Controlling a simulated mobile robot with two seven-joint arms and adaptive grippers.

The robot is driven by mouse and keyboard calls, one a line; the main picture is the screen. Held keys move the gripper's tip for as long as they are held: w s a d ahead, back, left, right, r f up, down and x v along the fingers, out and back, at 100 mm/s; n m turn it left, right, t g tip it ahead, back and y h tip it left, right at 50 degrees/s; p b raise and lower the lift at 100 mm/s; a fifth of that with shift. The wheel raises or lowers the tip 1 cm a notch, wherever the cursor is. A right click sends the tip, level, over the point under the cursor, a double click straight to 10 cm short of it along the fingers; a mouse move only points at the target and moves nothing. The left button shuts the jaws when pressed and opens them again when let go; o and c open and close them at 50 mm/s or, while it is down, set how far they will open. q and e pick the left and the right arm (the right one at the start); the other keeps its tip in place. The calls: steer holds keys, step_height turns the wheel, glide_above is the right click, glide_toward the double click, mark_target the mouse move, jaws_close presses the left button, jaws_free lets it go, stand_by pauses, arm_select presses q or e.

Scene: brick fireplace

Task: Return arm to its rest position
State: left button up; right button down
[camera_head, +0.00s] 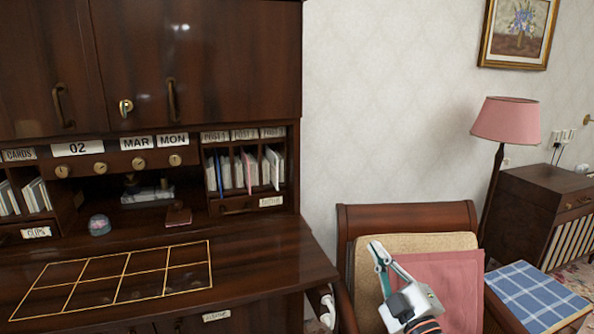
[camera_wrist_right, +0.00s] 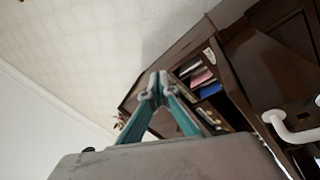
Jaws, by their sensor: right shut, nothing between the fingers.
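My right gripper (camera_head: 377,248) is in the lower middle of the head view, in front of a wooden chair. Its teal fingers meet at the tips, with nothing between them. In the right wrist view the closed fingertips (camera_wrist_right: 158,80) point up toward the wall and the upper part of the desk. The right arm comes in from the bottom edge, and most of it is out of frame. My left gripper does not show.
A dark wooden desk (camera_head: 255,255) with cubbyholes fills the left. A blue checked cloth (camera_head: 535,295), a pink lamp (camera_head: 507,121) and a cabinet (camera_head: 530,215) stand to the right.

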steer(key=s+d+f+m+g+h, duration=0.65)
steer(key=s+d+f+h, duration=0.25)
steer(key=s+d+f, duration=0.5)
steer(key=s+d+f+g+h, duration=0.1)
steer(key=s+d+f+g, duration=0.15)
steer(key=s+f, duration=0.4)
steer(key=s+d+f+g, duration=0.2)
steer(key=s+f+g, duration=0.2)
steer(key=s, duration=0.6)
steer(key=w+a+f+m+t+y, duration=0.2)
steer(key=a+f+y, duration=0.5)
steer(key=a+f, duration=0.7)
steer(key=shift+a+m+t, duration=0.65)
steer(key=shift+a+t, duration=0.05)
steer(key=shift+a, duration=0.5)
